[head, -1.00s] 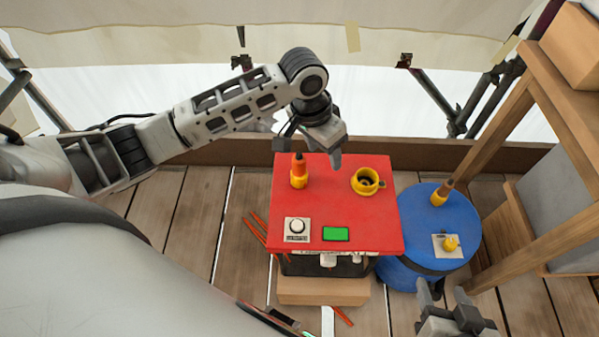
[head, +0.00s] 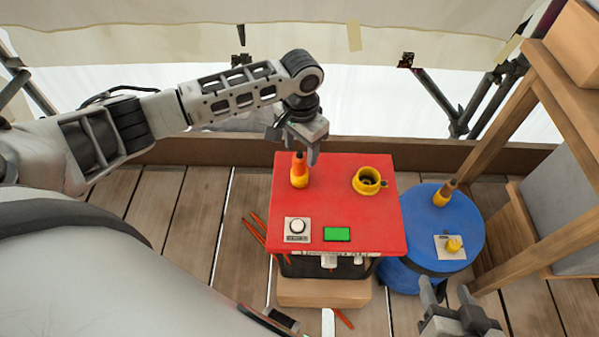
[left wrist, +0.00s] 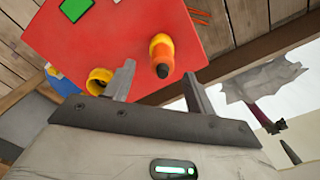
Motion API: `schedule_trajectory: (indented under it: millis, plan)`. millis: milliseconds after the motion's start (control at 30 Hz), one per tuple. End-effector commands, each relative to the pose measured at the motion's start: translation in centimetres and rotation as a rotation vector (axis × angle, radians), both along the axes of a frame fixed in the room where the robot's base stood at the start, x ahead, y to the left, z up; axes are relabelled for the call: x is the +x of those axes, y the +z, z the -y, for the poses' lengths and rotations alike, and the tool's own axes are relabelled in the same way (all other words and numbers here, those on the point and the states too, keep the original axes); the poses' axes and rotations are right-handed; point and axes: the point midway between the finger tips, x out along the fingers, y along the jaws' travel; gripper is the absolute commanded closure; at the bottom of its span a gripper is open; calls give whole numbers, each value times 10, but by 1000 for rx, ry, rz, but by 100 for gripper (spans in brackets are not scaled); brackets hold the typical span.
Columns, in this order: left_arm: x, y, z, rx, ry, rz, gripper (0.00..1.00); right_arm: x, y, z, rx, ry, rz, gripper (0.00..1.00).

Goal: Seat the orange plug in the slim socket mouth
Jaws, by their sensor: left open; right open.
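An orange plug (head: 299,168) with a yellow lower part stands upright at the back left of the red tabletop. In the left wrist view, the plug (left wrist: 161,52) shows its dark tip between the finger ends. My left gripper (head: 305,152) is open, just above and behind the plug, not closed on it. A round yellow socket (head: 368,181) with a dark opening and a side lug sits to the right; it is partly hidden by a finger in the left wrist view (left wrist: 98,80). I cannot tell if it is the slim one. My right gripper (head: 447,292) is open and empty at lower right.
The red tabletop (head: 375,228) also carries a white knob (head: 297,226) and a green panel (head: 337,234). The blue drum (head: 420,215) holds a yellow piece with a brown tip (head: 444,193) and a yellow knob on a plate (head: 453,244). A wooden frame (head: 505,130) stands right.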

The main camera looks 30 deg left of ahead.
Motion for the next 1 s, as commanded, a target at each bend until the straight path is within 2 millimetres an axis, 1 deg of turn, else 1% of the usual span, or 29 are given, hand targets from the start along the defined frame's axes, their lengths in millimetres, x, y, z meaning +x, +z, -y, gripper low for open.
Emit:
schedule_trajectory:
  millis: [200,333,433,633,667,700,767,800,833,867,1000]
  plan:
    - [1,-30,-3,1,1,-2,45,-1,-4,-1,10,-3,0,45]
    - [1,-46,-3,1,0,-1,45,-1,-3,-1,17,-4,3,45]
    - [1,-51,-3,1,-2,0,45,-2,-2,-1,19,-5,4,45]
    - [1,-52,-3,1,-2,1,45,-3,-2,-1,19,-5,2,45]
    - [1,-52,-3,1,-2,1,48,-3,-2,-1,19,-5,2,45]
    - [1,-51,-3,1,-2,0,59,-3,-3,-1,19,-5,2,45]
    - [1,-51,-3,1,-2,0,75,-3,-3,-1,18,-5,1,45]
    - [1,-51,-3,1,-1,0,86,-3,-3,-1,18,-5,1,45]
    - [1,-51,-3,1,-1,0,95,-3,-3,-1,18,-6,1,45]
    - [1,-51,-3,1,-1,0,100,-3,-3,-1,18,-6,0,45]
    - [1,-51,-3,1,-1,1,100,-3,-4,-1,17,-5,-1,45]
